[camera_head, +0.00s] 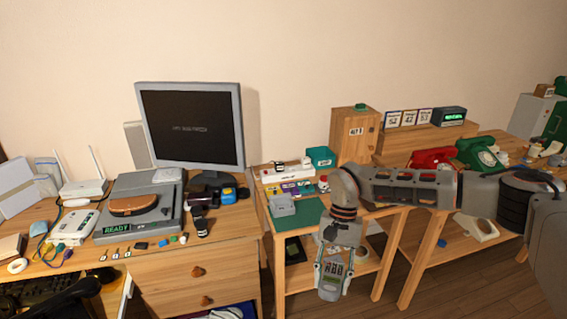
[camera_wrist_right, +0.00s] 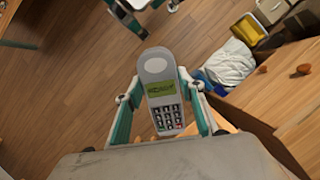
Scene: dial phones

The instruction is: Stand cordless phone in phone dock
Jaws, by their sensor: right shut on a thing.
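My right gripper (camera_head: 333,268) is shut on a grey cordless phone (camera_head: 329,293), with a finger along each side. It holds the phone in the air in front of the small wooden table. The phone also shows in the right wrist view (camera_wrist_right: 156,68), with its green screen and dark keypad facing that camera. The keypad end is nearest my gripper (camera_wrist_right: 161,112), and the rounded earpiece end points away from it, downward in the head view. A small grey block (camera_head: 282,206) on the small table may be the phone dock; I cannot be sure.
The small table has a green mat (camera_head: 308,213), with small items and a teal box (camera_head: 320,157) behind it. Red (camera_head: 433,158) and green (camera_head: 481,154) phones stand right. Floor shows below the held phone.

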